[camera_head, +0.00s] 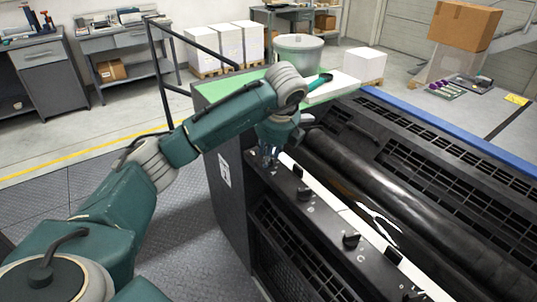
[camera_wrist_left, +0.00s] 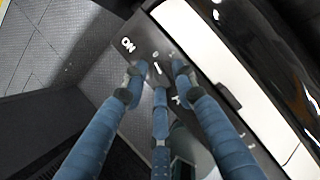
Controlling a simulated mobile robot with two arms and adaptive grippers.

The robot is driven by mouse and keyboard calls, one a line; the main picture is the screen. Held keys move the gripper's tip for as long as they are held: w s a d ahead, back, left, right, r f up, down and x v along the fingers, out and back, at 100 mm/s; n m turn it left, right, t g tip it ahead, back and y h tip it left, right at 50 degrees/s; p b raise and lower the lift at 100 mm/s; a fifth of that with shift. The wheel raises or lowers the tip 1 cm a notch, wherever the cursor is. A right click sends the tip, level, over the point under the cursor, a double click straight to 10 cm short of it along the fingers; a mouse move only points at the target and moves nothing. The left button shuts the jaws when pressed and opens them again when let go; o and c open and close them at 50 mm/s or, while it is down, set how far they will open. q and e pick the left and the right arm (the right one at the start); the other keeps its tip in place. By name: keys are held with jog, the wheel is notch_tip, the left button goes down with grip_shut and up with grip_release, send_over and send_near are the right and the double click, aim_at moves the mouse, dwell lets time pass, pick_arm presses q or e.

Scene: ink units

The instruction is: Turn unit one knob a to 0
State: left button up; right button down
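Between the fingertips a short white mark (camera_wrist_left: 158,68) shows, seemingly the pointer of knob a; the knob body is dark and mostly hidden. A white "0" and a larger "ON" are printed just beyond the fingertips. I cannot tell whether the fingers touch the knob. Further knobs (camera_head: 305,193) and (camera_head: 350,240) stand along the strip. My right gripper is out of view.
A long dark roller (camera_head: 385,200) and a white strip run beside the control strip. A vented dark panel (camera_head: 290,240) drops below it. A white bucket (camera_head: 299,50) and paper stacks (camera_head: 240,42) stand behind. Open floor lies to the left.

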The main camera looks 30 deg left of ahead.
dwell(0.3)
pick_arm(q)
jog(key=v, duration=1.2)
jog(key=shift+f, duration=0.1)
